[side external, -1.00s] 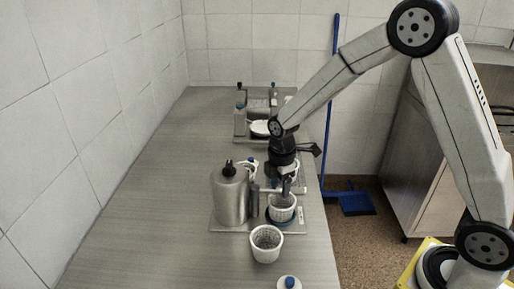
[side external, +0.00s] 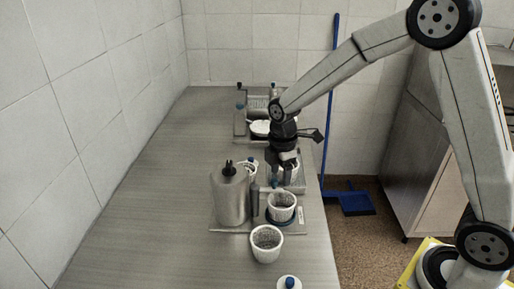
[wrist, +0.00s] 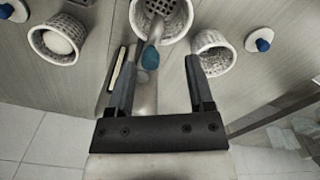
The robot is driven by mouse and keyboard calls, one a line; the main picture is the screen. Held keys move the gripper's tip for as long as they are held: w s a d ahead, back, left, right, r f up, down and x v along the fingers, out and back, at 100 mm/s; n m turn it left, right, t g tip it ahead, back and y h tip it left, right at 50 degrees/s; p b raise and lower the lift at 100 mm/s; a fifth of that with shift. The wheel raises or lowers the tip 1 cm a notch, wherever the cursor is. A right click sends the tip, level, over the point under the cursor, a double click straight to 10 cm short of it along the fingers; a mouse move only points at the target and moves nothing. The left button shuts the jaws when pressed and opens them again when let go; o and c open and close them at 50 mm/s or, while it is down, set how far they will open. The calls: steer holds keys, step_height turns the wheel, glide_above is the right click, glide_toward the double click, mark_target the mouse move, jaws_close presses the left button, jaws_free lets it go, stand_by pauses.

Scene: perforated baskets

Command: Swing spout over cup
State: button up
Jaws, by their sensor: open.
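The cup appears to be the white perforated basket (side external: 282,208) on the flat plate, to the right of the silver canister (side external: 230,195). My gripper (side external: 284,180) is above and a little behind this basket, pointing down. In the wrist view my gripper (wrist: 160,57) has its two dark fingers spread wide. A grey tube with a blue tip (wrist: 150,58), which looks like the spout, lies between the fingers, apart from the right one. Its far end reaches toward the perforated basket (wrist: 172,14) at the top edge. The blue tip also shows in the side view (side external: 275,184).
Another white basket (side external: 267,240) stands in front, with a blue-knobbed lid (side external: 289,283) nearer still. In the wrist view a basket (wrist: 40,45) at left holds something white, and another basket (wrist: 222,62) stands at right. Bare counter lies left of the canister.

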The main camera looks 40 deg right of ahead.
mark_target(280, 191)
steer(key=shift+r, duration=1.55)
steer(key=s+f+m+t, duration=0.2)
steer(key=s+f+m, duration=0.1)
steer(key=s+m, duration=1.1)
steer(key=shift+s+d+m+t, duration=0.2)
steer(key=shift+d+m+t, duration=0.1)
steer(key=shift+m, duration=0.2)
